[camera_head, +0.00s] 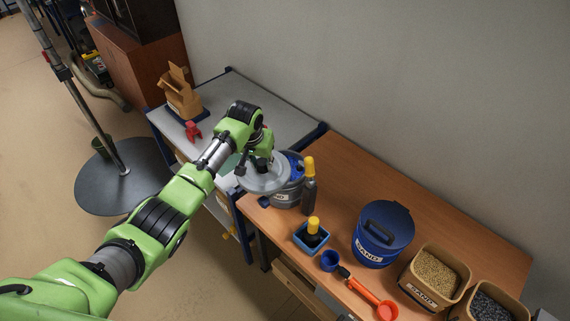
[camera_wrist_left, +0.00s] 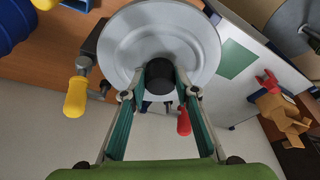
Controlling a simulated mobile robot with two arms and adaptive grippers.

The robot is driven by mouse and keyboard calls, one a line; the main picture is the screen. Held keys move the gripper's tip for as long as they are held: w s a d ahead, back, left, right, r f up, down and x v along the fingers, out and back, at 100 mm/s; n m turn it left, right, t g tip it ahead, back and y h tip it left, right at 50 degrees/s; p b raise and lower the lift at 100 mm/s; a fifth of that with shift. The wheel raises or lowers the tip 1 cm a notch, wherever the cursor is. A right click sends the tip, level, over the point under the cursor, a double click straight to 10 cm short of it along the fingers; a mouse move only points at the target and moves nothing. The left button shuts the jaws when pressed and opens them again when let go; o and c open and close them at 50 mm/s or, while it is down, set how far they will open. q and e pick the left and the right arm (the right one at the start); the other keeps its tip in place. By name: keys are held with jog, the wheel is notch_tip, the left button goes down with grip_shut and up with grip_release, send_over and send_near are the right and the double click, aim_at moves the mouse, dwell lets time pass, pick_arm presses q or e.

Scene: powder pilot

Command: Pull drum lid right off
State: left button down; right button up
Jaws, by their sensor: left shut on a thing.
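The grey round drum lid (camera_head: 262,183) sits at the upper left of the grey labelled drum (camera_head: 287,197), offset to the left and overlapping it in the head view. My left gripper (camera_head: 258,166) is over the lid. In the left wrist view, the lid (camera_wrist_left: 120,48) fills the top middle, and my left gripper (camera_wrist_left: 160,92) is shut on its black knob (camera_wrist_left: 160,76). The lid hides most of the drum there, so I cannot tell whether they touch. My right gripper is not in view.
A yellow-handled clamp (camera_head: 309,182) stands at the drum's right side. The grey table (camera_head: 228,92) has free room beside a cardboard box (camera_head: 181,94).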

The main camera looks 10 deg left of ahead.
pick_arm(q)
jog(key=shift+r, duration=1.55)
